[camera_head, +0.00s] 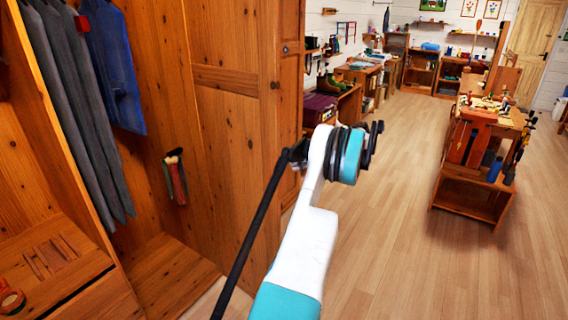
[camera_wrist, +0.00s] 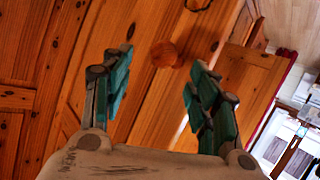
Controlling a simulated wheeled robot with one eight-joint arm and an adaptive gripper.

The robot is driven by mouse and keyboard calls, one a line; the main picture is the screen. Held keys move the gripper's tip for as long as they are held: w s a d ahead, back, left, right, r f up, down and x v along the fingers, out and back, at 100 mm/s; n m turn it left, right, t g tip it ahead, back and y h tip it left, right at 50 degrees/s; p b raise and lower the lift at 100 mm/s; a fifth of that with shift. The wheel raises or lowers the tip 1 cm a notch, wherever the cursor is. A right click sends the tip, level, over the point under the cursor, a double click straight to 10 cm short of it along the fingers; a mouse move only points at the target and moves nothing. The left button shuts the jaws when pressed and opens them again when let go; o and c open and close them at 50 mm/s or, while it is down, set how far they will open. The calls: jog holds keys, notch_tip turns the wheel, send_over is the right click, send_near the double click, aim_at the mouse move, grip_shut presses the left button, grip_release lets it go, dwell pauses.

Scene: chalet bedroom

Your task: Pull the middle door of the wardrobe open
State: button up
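The wardrobe (camera_head: 205,50) fills the left of the head view, with an open compartment facing me. A panelled wooden door (camera_head: 228,125) stands swung out on the compartment's right side. I cannot tell for sure that it is the middle one.
Grey and blue clothes (camera_head: 112,65) hang inside the wardrobe, above a drawer unit (camera_head: 65,265). A red-and-green item (camera_head: 176,178) hangs on the wood. A wooden workbench (camera_head: 470,195) with tools stands at right. Shelves line the back; the floor (camera_head: 390,215) between is clear.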

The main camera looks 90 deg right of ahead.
jog(key=shift+v, duration=2.05)
jog(key=shift+r, duration=0.1)
